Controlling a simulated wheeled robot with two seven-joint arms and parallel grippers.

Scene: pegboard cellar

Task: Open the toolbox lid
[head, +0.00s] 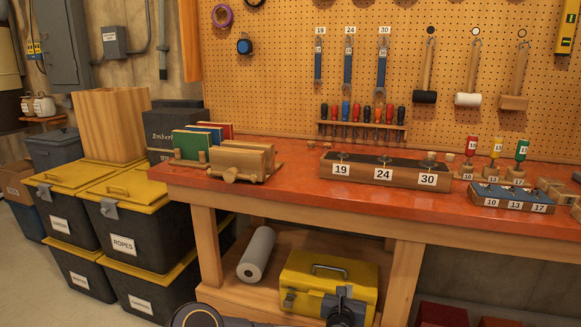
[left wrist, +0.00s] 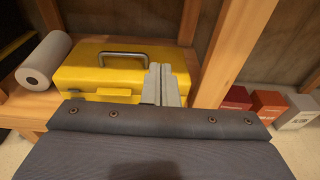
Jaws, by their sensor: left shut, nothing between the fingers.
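The yellow toolbox (head: 318,272) sits on the lower shelf under the workbench, with its lid down. A grey handle (head: 329,269) lies across the top of the lid, and a small latch (head: 289,299) shows on its front left. The left wrist view also shows the toolbox (left wrist: 80,77) and its handle (left wrist: 123,55). My left gripper (head: 343,294) is in front of the toolbox's right part and hides some of its front. Its fingers (left wrist: 163,70) are together and empty; I cannot tell whether they touch the box. My right gripper is not in view.
A white paper roll (head: 256,254) lies left of the toolbox on the shelf (head: 231,291). A wooden bench leg (head: 402,283) stands close on the right, and the red bench top (head: 300,195) is overhead. Red boxes (head: 441,314) are beyond the leg.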

